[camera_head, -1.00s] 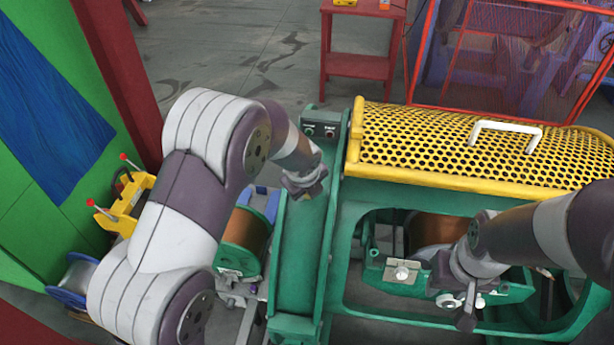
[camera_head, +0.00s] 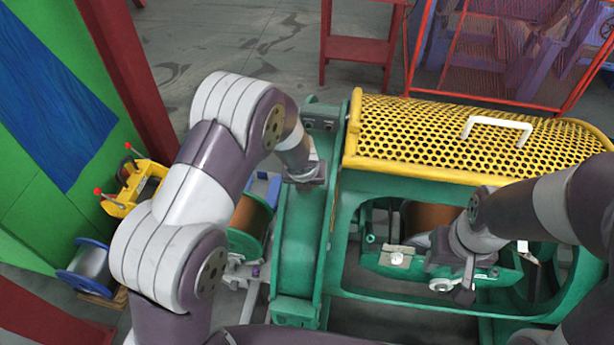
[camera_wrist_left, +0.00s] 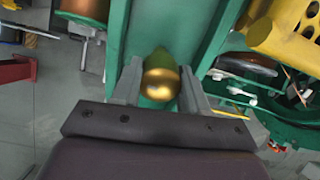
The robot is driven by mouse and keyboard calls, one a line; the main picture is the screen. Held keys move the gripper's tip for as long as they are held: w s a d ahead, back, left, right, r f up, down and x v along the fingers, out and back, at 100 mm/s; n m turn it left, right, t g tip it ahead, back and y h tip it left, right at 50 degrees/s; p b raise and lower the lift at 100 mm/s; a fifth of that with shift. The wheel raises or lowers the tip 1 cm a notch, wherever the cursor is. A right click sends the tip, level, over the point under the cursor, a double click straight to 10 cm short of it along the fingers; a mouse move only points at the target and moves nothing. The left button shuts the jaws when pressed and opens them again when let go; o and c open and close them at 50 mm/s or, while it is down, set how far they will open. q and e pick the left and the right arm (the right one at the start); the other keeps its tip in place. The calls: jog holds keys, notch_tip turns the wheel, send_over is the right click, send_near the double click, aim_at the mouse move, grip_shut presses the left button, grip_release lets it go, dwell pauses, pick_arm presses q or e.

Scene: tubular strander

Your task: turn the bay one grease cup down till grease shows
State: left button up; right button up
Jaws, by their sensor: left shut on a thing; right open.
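A rounded brass grease cup (camera_wrist_left: 161,77) stands between the two fingers of my left gripper (camera_wrist_left: 158,88) in the left wrist view. The fingers close on its sides, and it sits over a green machine surface. I cannot read a bay mark on it. No grease is visible. In the head view my left gripper (camera_head: 308,178) is at the green upright housing (camera_head: 305,225), left of the yellow guard; the cup is hidden there. My right gripper (camera_head: 466,286) is open in front of the green cradle (camera_head: 395,262), close to a round pale knob (camera_head: 440,285).
The yellow perforated guard (camera_head: 450,140) with a white handle (camera_head: 498,124) covers the machine's top. A dark switch box (camera_head: 320,122) sits just behind my left gripper.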

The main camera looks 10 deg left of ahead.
pick_arm(q)
jog(key=shift+w+r, duration=0.15)
jog(key=shift+r, duration=0.05)
dwell(0.4)
jog(key=o, duration=1)
jog(key=shift+o, duration=0.3)
jog(key=shift+f, duration=0.1)
jog(key=p+v, duration=0.3)
jog(key=v, duration=0.9)
jog(key=shift+s+r, duration=0.2)
jog(key=shift+r, duration=0.1)
